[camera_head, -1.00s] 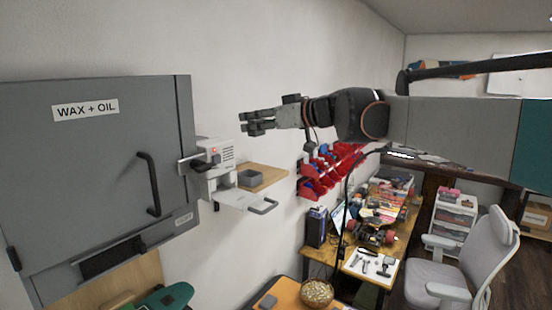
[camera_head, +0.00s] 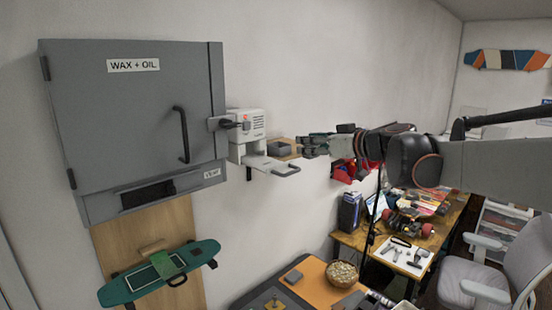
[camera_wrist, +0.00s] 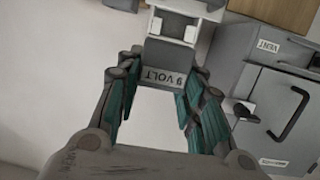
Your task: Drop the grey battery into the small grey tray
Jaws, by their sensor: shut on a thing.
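In the wrist view my gripper (camera_wrist: 160,85) is shut on a grey block with a "9 VOLT" label, the grey battery (camera_wrist: 160,76). The battery is held between the teal-padded fingers.
A grey "WAX + OIL" cabinet (camera_head: 130,100) hangs to the left. A bench with an orange mat (camera_head: 312,292) and a bowl (camera_head: 342,273) stands below. An office chair (camera_head: 520,250) is at right.

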